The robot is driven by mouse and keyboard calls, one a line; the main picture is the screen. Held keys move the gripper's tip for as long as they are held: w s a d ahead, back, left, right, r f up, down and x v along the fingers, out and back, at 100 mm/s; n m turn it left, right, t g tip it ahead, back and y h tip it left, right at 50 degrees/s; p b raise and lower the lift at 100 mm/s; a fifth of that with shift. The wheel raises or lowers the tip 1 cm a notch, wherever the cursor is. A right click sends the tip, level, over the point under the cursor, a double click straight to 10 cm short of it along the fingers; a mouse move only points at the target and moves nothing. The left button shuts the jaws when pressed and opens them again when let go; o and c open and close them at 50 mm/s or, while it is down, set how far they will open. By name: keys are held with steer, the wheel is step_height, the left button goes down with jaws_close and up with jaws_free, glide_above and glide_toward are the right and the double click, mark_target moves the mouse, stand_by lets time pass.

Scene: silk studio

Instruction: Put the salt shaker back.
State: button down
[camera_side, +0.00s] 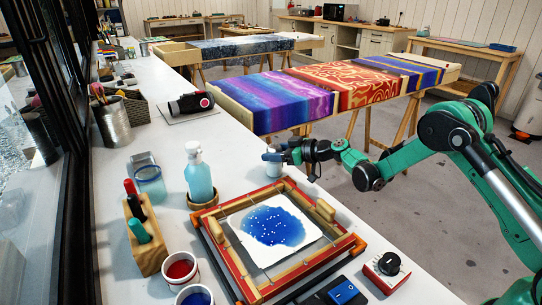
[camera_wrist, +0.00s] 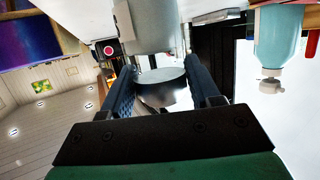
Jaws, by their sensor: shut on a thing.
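The salt shaker (camera_side: 272,158) is small and pale, just beyond the far end of the wooden frame. My gripper (camera_side: 286,154) is shut on it from the right. In the wrist view the shaker's pale body (camera_wrist: 150,28) and round metal end (camera_wrist: 160,77) show between the two dark fingers (camera_wrist: 165,90). Whether its base touches the table is unclear. A white silk piece (camera_side: 262,250) with a blue painted patch and white specks is stretched in the frame (camera_side: 214,243).
A blue-liquid pump bottle (camera_side: 198,178) stands in a round holder (camera_side: 203,200) left of the shaker. A glass jar (camera_side: 149,182), a wooden marker block (camera_side: 148,250) and cups of red (camera_side: 180,268) and blue dye are nearer left. The table behind the shaker is mostly clear.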

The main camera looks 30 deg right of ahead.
steer(key=shift+f, duration=0.1)
steer(key=shift+c, duration=0.9)
jaws_free()
steer(key=v, duration=1.2)
steer(key=s+a+r+m+g+h, duration=0.3)
steer(key=s+a+r+g, duration=0.15)
steer(key=s+a, duration=0.25)
steer(key=s+r+m+h, duration=0.1)
steer(key=s+m+h, duration=0.2)
steer(key=s, duration=0.7)
steer(key=shift+s+r+g+h, duration=0.2)
steer(key=shift+g+h, duration=0.25)
steer(key=shift+h, duration=0.15)
